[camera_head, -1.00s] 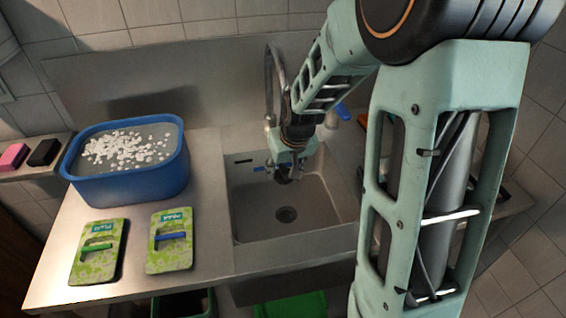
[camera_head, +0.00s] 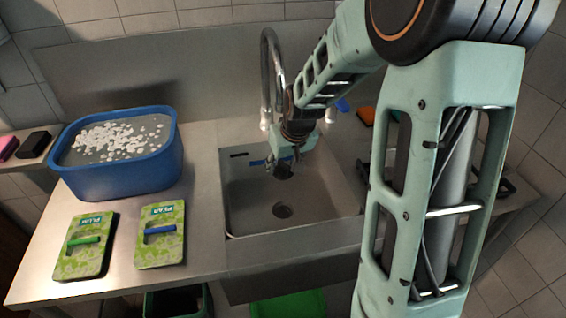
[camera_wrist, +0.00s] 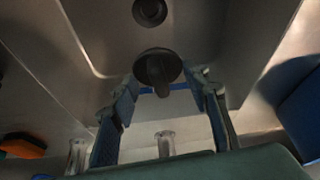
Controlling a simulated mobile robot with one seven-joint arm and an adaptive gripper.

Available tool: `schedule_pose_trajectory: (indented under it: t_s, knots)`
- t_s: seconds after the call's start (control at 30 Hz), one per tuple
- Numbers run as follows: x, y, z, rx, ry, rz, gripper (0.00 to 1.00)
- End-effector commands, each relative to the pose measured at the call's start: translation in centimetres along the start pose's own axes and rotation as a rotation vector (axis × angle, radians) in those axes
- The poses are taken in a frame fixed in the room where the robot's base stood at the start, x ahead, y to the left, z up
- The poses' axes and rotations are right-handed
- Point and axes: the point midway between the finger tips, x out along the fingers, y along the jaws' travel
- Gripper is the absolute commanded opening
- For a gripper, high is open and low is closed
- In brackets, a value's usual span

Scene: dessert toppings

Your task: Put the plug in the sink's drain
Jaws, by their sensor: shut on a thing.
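My gripper (camera_head: 284,163) is inside the sink (camera_head: 239,200), toward its back wall and below the faucet. In the wrist view its two fingers (camera_wrist: 165,84) stand on either side of the dark round plug (camera_wrist: 158,66) and are shut on it. The plug's stem points back between the fingers. In the head view the plug (camera_head: 284,173) is a small dark shape under the fingertips. The drain (camera_head: 282,210) is a dark round hole in the sink floor, nearer the front than the plug. It also shows in the wrist view (camera_wrist: 150,11), uncovered and apart from the plug.
A curved metal faucet (camera_head: 268,75) stands behind the sink. A blue tub (camera_head: 125,178) with white pieces in it is on the left counter. Two green packages (camera_head: 84,262) (camera_head: 161,250) lie in front of it. An orange sponge (camera_head: 366,114) lies right of the sink.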

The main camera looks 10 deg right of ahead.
Motion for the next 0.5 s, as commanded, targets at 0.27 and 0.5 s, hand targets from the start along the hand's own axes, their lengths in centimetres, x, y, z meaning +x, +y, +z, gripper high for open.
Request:
schedule_pose_trajectory:
  t_s: [0.27,0.5]
  knots:
    - [3.0,0.0,1.2,0.000,0.000,0.000,0.19]
    - [5.2,0.0,2.2,0.000,-0.001,0.000,0.19]
